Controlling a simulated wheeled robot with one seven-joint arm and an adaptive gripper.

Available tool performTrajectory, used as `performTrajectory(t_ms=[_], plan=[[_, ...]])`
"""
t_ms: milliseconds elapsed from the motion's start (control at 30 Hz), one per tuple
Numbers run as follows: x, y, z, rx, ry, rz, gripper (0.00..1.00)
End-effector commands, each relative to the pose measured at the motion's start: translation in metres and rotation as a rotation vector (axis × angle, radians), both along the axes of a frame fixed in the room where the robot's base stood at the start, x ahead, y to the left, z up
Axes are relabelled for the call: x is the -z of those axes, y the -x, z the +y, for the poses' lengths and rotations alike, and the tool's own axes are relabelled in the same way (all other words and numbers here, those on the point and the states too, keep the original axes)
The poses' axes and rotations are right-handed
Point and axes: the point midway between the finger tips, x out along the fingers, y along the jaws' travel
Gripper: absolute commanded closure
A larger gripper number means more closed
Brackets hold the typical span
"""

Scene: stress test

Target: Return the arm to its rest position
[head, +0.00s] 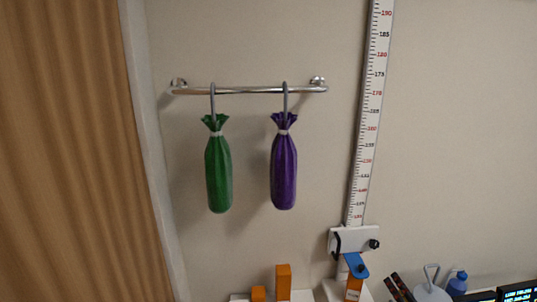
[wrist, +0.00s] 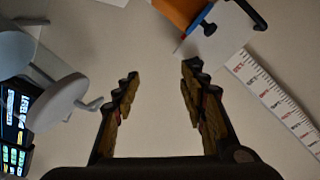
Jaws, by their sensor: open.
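My gripper (wrist: 158,85) shows in the wrist view with its two fingers spread apart and nothing between them. Beyond the fingertips is a plain pale surface. In the head view no part of the gripper can be made out with certainty. A green wrapped bundle (head: 218,172) and a purple wrapped bundle (head: 284,172) hang by hooks from a metal rail (head: 250,90) on the wall, apart from each other.
A measuring scale (head: 370,110) stands upright at the wall; it also shows in the wrist view (wrist: 275,102). Orange blocks (head: 283,282), a blue-capped bottle (head: 457,283) and a lit display (head: 516,293) line the lower edge. A wooden panel (head: 70,150) fills the left.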

Motion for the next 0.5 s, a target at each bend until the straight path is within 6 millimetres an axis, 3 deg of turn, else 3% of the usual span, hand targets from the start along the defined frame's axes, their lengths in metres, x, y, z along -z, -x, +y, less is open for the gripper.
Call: performTrajectory(t_ms=[100,200,367,500], plan=[[0.052,0.021,-0.023,0.064,0.123,0.217,0.58],[0.08,0.047,-0.043,0.105,0.223,0.404,0.58],[0.099,0.091,-0.056,0.112,0.354,0.679,0.58],[0.097,0.129,-0.044,0.063,0.431,0.887,0.58]])
